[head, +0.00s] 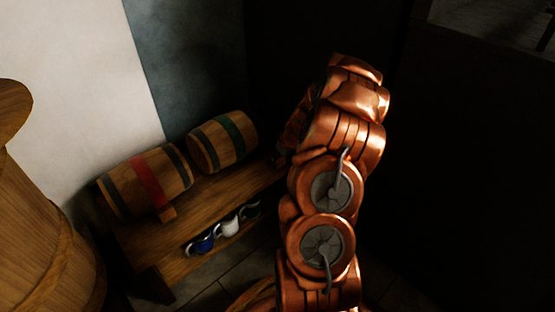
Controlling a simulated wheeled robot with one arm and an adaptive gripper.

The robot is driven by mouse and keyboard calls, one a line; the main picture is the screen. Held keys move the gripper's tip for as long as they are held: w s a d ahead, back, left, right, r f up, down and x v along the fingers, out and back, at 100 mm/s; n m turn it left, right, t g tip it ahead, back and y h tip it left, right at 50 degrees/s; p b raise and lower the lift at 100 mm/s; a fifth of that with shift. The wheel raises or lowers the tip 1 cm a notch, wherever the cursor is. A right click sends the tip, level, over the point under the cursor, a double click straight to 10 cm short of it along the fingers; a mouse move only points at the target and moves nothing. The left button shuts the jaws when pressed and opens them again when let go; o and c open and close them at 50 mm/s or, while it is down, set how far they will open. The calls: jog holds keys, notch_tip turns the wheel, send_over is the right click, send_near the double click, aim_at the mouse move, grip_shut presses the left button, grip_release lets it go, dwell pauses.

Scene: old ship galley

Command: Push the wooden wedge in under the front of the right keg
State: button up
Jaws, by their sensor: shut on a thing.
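The right keg (222,141), with green bands, lies on its side on a wooden bench (205,198). My gripper (284,154) is at the right keg's right side, in shadow and partly behind my copper arm. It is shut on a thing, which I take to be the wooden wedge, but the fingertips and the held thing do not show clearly. I cannot tell whether it touches the keg. The left keg (130,186), with a red band, lies beside the right one. A small wooden block (167,213) sits at its front.
Blue and white mugs (229,226) stand on the lower shelf of the bench. A big barrel (40,235) stands at the left. A pale wall (85,75) rises behind the kegs. The right side is very dark.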

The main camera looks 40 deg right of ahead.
jog(key=shift+r, duration=0.15)
jog(key=shift+r+p, duration=0.85)
jog(key=shift+r, duration=1)
